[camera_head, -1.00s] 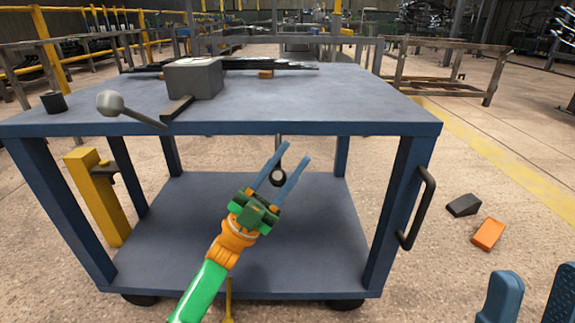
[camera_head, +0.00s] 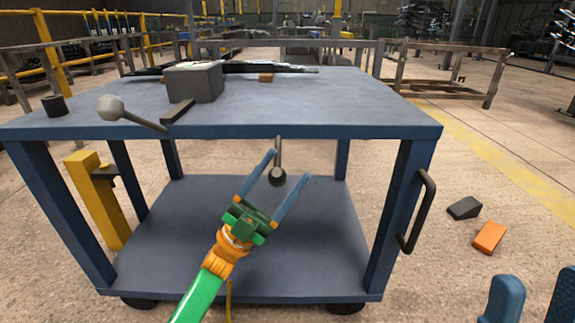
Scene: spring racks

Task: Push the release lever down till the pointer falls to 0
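A grey ball-ended lever (camera_head: 111,106) lies over the front edge of the blue cart's top, at left. A short rod with a dark round end (camera_head: 277,177) hangs below the cart's front edge. I cannot tell for sure which of these is the release lever. My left gripper (camera_head: 288,166) is open in front of the cart, and the dark round end shows between its fingers; I see no clear contact. My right gripper (camera_head: 535,300) is at the bottom right corner, its blue fingers apart and nothing between them. No pointer or scale can be made out.
A grey block (camera_head: 195,82) with a dark bar (camera_head: 177,111) sits on the cart top (camera_head: 320,104). A black cylinder (camera_head: 54,105) stands at left. A yellow post (camera_head: 97,200) is at the left legs, a black handle (camera_head: 418,212) at right. Wedges (camera_head: 489,236) lie on the floor.

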